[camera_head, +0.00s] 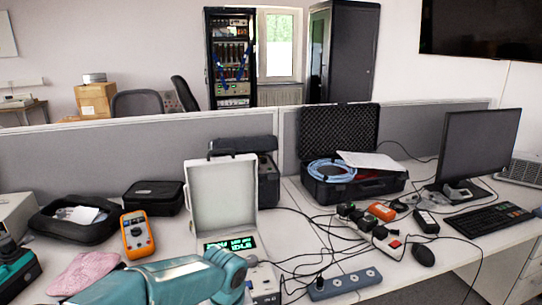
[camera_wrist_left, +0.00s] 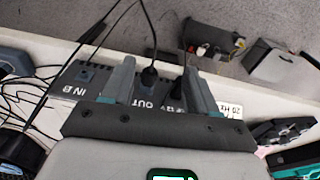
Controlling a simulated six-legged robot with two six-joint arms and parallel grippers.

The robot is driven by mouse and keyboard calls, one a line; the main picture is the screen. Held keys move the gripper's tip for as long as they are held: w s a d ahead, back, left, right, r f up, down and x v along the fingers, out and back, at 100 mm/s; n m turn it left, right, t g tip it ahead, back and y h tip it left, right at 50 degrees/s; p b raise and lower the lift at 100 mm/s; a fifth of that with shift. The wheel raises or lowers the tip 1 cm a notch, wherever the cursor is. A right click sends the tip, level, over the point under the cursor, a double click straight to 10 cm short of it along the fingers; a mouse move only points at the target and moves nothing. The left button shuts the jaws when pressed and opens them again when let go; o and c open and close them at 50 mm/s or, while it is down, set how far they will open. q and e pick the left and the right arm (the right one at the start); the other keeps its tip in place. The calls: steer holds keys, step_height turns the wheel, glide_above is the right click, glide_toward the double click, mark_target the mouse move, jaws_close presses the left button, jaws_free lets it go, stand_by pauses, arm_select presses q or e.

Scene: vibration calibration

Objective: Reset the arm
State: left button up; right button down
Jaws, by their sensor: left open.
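My left arm (camera_head: 165,281), teal and grey, reaches in along the bottom of the head view. Its jaws cannot be made out there. In the left wrist view my left gripper (camera_wrist_left: 158,67) is open, its two fingers apart. Behind the fingers is a grey panel (camera_wrist_left: 80,76) with sockets and the marks IN, OUT and 20 Hz. A black plug (camera_wrist_left: 148,77) with a cable sits at the panel, seen between the fingers; I cannot tell whether a finger touches it. My right gripper is not in view.
An open white case (camera_head: 223,193) with a green display stands behind my arm. An orange multimeter (camera_head: 137,236), pink cloth (camera_head: 84,271), power strip (camera_head: 344,283) and loose cables lie around. An open black case (camera_head: 338,130), monitor (camera_head: 478,147) and keyboard (camera_head: 487,220) are right.

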arm_select(q)
steer(key=s+f+m+g+h+p, duration=0.2)
steer(key=s+f+h+p, duration=0.2)
steer(key=s+f, duration=0.85)
steer(key=s+a+f+p, duration=0.1)
steer(key=s+f, duration=0.1)
steer(key=s, duration=0.3)
steer(key=s+a+f+t+p, duration=0.1)
steer(key=s+a+f, duration=0.1)
steer(key=s, duration=0.4)
steer(key=shift+s+a+f+p, duration=0.15)
steer(key=shift+a+f+p, duration=0.05)
steer(key=shift+f+p, duration=0.15)
